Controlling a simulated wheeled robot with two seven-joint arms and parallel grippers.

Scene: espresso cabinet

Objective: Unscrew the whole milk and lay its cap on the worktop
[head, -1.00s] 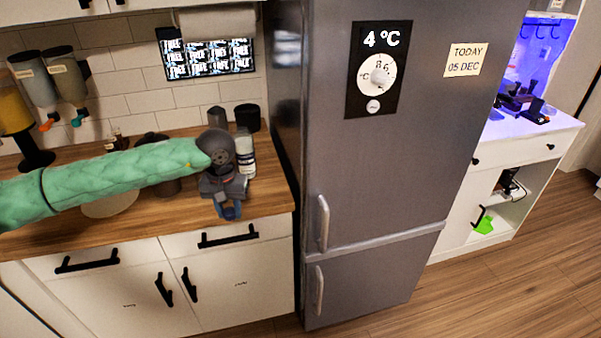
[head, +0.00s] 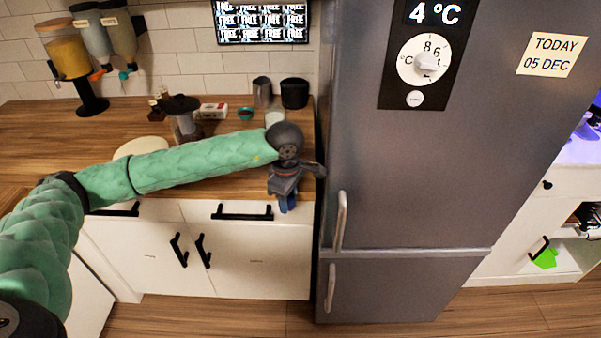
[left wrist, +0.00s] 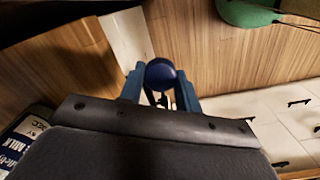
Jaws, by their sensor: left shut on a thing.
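My left gripper (head: 288,204) hangs at the front edge of the worktop (head: 225,183), beside the fridge. In the left wrist view its blue fingers (left wrist: 160,88) are shut on a round dark blue cap (left wrist: 160,73). The cap is apart from the milk bottle (left wrist: 20,140), whose dark label reading MILK shows at the lower left of that view. In the head view my wrist hides most of the place where the bottle stands. A pale top (head: 274,117) shows just behind it; I cannot tell if it is the bottle. My right gripper is out of view.
The grey fridge (head: 400,180) stands close on the right. A metal pitcher (head: 262,92), a black canister (head: 294,93), a teal bowl (head: 245,113) and a grinder-like jar (head: 184,118) stand at the back. The left worktop is mostly clear.

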